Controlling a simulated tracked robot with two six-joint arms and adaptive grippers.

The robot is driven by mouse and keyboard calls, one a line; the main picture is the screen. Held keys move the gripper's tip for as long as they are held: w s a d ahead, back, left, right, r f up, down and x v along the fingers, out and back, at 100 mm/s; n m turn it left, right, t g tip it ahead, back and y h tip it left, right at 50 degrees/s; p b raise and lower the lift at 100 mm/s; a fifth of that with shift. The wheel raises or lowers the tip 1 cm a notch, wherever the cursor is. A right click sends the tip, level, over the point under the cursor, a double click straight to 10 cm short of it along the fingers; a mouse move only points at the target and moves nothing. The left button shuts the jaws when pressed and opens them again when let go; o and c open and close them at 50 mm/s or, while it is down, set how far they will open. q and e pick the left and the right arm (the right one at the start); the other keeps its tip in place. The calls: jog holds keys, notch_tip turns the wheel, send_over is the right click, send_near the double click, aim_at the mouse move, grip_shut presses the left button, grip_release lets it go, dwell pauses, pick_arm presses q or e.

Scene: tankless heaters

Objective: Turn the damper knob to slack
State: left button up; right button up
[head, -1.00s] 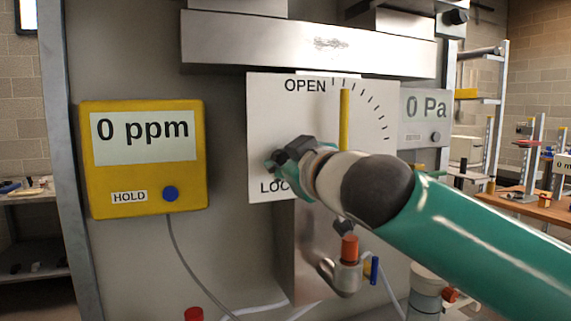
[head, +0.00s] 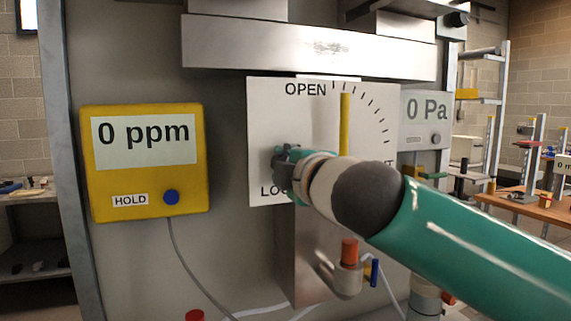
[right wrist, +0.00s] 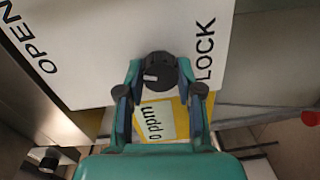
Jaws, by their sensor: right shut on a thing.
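A white damper plate (head: 262,110) shows OPEN at the top and LOCK lower left, and a yellow pointer (head: 345,125) stands upright on it near the scale ticks. A black round knob (right wrist: 158,68) with a short white mark sits on the plate beside the word LOCK in the right wrist view. My right gripper (right wrist: 162,76) is shut on the knob, one finger on each side. In the head view the gripper (head: 284,163) is at the plate's left part and, with the arm, hides the knob and some lettering. My left gripper is not in view.
A yellow meter (head: 150,190) reading 0 ppm hangs left of the plate. A grey gauge (head: 424,120) reading 0 Pa is to the right. A metal duct (head: 310,45) runs above. An orange-capped valve (head: 349,252) is below my right arm.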

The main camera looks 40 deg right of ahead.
jog(key=shift+w+a+f+n, duration=0.1)
jog(key=shift+f+n, duration=0.05)
jog(key=shift+n, duration=0.4)
jog(key=shift+a+f+n, duration=0.1)
jog(key=shift+f+n, duration=0.05)
jog(key=shift+n, duration=0.4)
jog(key=o, duration=1.2)
jog(key=shift+r, duration=0.1)
jog(key=shift+c, duration=0.2)
jog(key=shift+r, duration=0.1)
jog(key=v, duration=1.2)
